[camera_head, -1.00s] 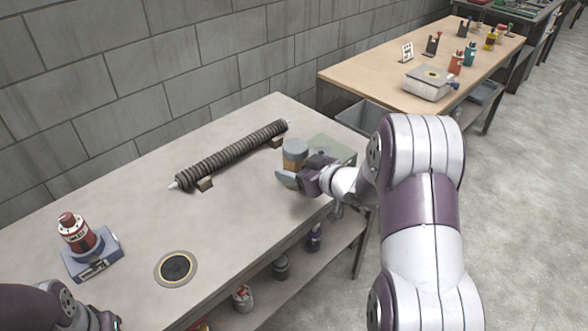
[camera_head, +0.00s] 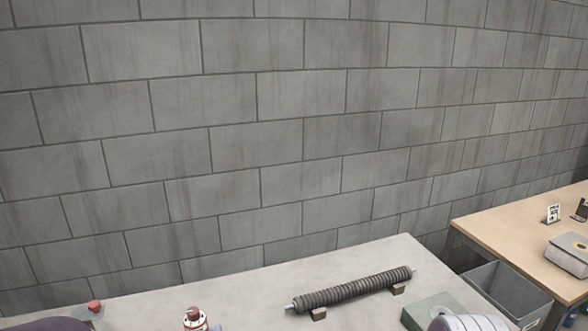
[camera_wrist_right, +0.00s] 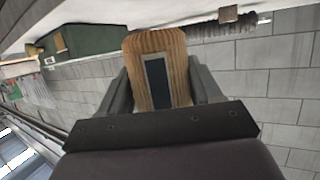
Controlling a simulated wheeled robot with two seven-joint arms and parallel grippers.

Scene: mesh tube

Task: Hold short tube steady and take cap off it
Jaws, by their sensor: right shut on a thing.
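The cap cannot be made out now. In the head view only a white link of my right arm shows at the bottom right.
A long dark ribbed tube (camera_head: 352,288) lies on small blocks on the grey table (camera_head: 250,292). A green box (camera_head: 440,308) is at right. A red-and-white bottle (camera_head: 195,319) and a small red piece (camera_head: 95,306) are lower left. A grey bin (camera_head: 508,290) and wooden table (camera_head: 520,222) are beyond.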

